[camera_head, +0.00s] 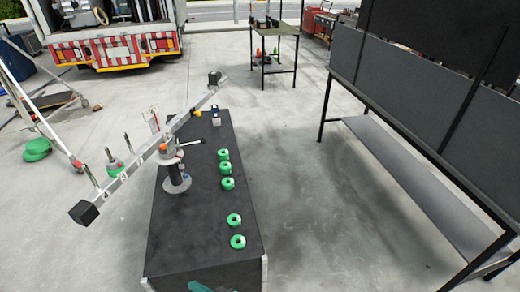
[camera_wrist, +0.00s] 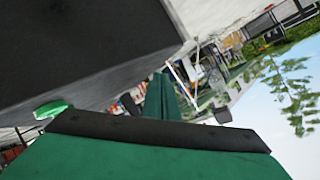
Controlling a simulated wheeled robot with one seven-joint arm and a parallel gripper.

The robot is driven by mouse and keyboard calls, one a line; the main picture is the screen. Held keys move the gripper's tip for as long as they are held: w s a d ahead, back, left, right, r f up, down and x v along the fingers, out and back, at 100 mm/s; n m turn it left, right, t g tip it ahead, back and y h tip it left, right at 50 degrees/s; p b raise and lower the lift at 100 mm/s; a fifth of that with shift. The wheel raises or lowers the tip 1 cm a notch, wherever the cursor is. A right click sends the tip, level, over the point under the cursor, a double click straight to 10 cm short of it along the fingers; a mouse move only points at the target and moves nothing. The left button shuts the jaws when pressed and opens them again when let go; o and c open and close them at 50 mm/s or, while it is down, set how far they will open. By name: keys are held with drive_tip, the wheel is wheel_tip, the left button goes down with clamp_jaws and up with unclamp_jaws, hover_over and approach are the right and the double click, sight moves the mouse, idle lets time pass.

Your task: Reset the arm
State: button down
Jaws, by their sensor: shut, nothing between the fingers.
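My gripper (camera_wrist: 160,112) fills the bottom of the wrist view, with green finger parts and a dark edge. It is shut and empty. A small teal piece at the bottom edge of the head view, by the near end of the black table, looks like part of it. The rest of my arm is out of view. The wrist view is strongly tilted, with a large dark surface at upper left and a green ring (camera_wrist: 50,108) at left.
The black table (camera_head: 190,240) bears several green rings (camera_head: 237,241) and a stand (camera_head: 175,178) with a long tilted silver beam (camera_head: 140,172). A dark panel rack (camera_head: 420,90) stands right, a red-white truck (camera_head: 118,45) behind left. Open floor lies between table and rack.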

drive_tip(key=s+d+f+m+t+h, duration=0.35)
drive_tip(key=s+d+h, duration=0.35)
drive_tip(key=s+d, duration=0.65)
drive_tip(key=s+d+r+t+h, duration=0.2)
drive_tip(key=s+d+r, duration=0.1)
drive_tip(key=s+r, duration=0.3)
drive_tip(key=s+d+r+t+h, duration=0.2)
drive_tip(key=s+d+r, duration=0.2)
drive_tip(key=s+r, duration=0.3)
wheel_tip(320, 180, up, 4)
drive_tip(key=shift+s+d+f, duration=0.15)
drive_tip(key=shift+d, duration=0.1)
